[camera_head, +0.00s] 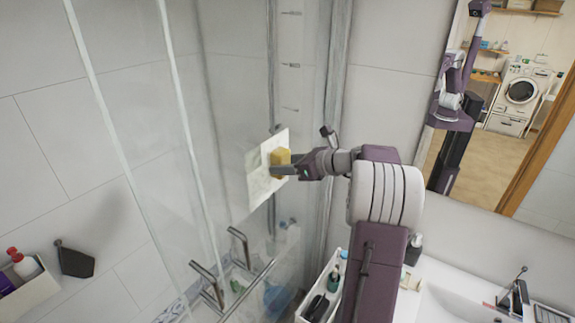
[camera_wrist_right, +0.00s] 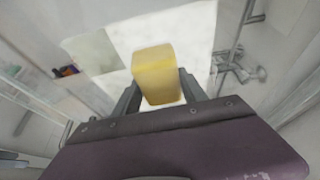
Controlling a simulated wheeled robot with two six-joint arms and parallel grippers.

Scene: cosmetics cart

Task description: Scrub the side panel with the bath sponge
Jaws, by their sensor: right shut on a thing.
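The yellow bath sponge (camera_head: 280,160) is in my right gripper (camera_head: 286,168), whose fingers are shut on its two sides. In the right wrist view the sponge (camera_wrist_right: 155,68) stands between the fingers (camera_wrist_right: 160,88). A pale, whitish smeared patch (camera_head: 258,190) lies on the clear glass side panel (camera_head: 228,110) of the shower. The sponge is in front of the right part of this patch; I cannot tell whether it touches the glass. The patch (camera_wrist_right: 195,30) also fills the area behind the sponge in the wrist view. My left gripper is not in view.
Metal handles (camera_head: 240,250) stand below the patch. A white tray of bottles (camera_head: 322,290) and a sink (camera_head: 455,300) are at the lower right. A shelf with bottles (camera_head: 30,285) is at the lower left. A mirror (camera_head: 505,110) hangs at right.

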